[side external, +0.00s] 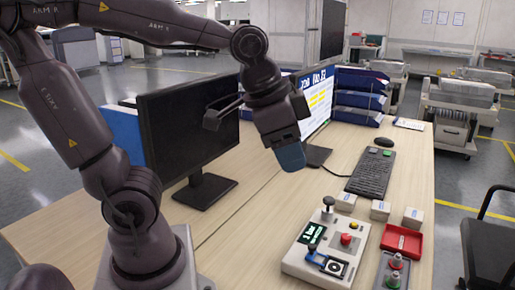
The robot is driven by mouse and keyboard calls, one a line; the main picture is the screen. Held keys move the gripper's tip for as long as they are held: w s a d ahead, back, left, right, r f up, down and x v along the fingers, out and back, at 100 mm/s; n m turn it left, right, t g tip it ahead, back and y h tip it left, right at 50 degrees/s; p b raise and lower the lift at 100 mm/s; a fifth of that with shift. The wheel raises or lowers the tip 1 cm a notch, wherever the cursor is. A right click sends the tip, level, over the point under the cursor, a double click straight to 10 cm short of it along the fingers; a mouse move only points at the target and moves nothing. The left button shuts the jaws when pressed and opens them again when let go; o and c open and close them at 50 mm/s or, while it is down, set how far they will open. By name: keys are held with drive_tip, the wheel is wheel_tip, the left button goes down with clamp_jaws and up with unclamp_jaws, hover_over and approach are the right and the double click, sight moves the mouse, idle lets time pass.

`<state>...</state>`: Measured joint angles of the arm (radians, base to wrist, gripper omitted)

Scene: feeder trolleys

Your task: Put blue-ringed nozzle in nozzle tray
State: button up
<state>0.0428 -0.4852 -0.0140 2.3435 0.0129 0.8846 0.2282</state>
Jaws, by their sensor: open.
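My gripper (291,158) hangs in the air above the desk, in front of the lit monitor. Its jaws are open, with a blue-grey finger face towards the camera, and I see nothing held. A dark grey tray (377,284) at the bottom right edge holds a red-ringed nozzle (397,261) and a green-ringed nozzle (393,280); it looks like the nozzle tray. A small blue part (312,251) shows on the front left of the control box (296,266). I cannot tell whether this is the blue-ringed nozzle.
The control box carries a black knob (328,203), a red button (346,240) and a display. A red tray (414,246) and several small white boxes (380,210) stand to its right. A keyboard (371,175), two monitors and blue stacked trays (360,98) stand behind.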

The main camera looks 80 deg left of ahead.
drive_tip(key=s+n, duration=0.1)
drive_tip(key=s, duration=0.1)
drive_tip(key=s+a+n+t, duration=0.1)
drive_tip(key=s+n, duration=0.1)
drive_tip(key=s, duration=0.1)
drive_tip(key=shift+a+f, duration=0.1)
